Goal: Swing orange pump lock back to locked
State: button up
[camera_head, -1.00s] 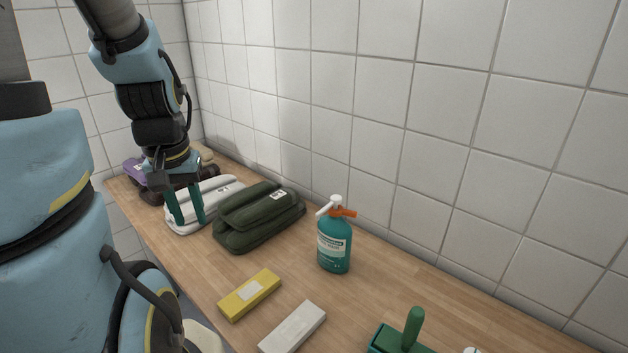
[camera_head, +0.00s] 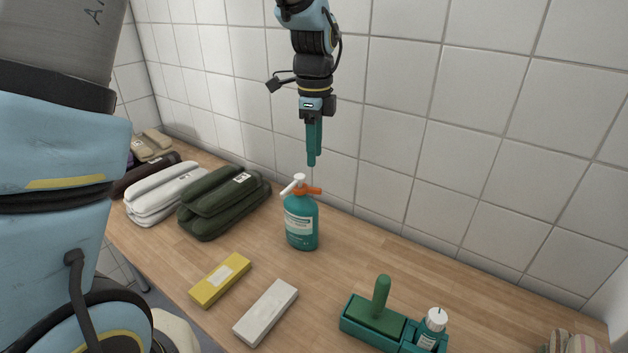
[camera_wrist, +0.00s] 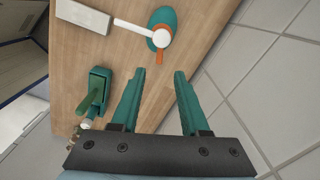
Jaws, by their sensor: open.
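A teal pump bottle (camera_head: 301,225) with a pale label stands upright on the wooden counter. Its white pump head (camera_head: 296,184) points left, and the orange lock (camera_head: 313,190) sticks out to the right under it. In the wrist view the bottle (camera_wrist: 162,17) is at the top, with the orange lock (camera_wrist: 159,57) pointing down toward the fingers. My gripper (camera_head: 313,163) hangs pointing down above and slightly right of the bottle, apart from it. In the wrist view my gripper (camera_wrist: 161,73) has its two green fingers spread with nothing between them.
A green bundle (camera_head: 222,203) and a white bundle (camera_head: 165,193) lie left of the bottle. A yellow box (camera_head: 220,280) and a white box (camera_head: 266,312) lie in front. A green caddy (camera_head: 372,325) with a small bottle (camera_head: 432,330) stands right. The tiled wall is close behind.

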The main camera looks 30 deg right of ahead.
aim_at(314, 188)
notch_tip(314, 188, down, 9)
jog(key=shift+r+p, duration=0.2)
jog(key=shift+p, duration=0.7)
jog(key=shift+c, duration=0.3)
grip_shut()
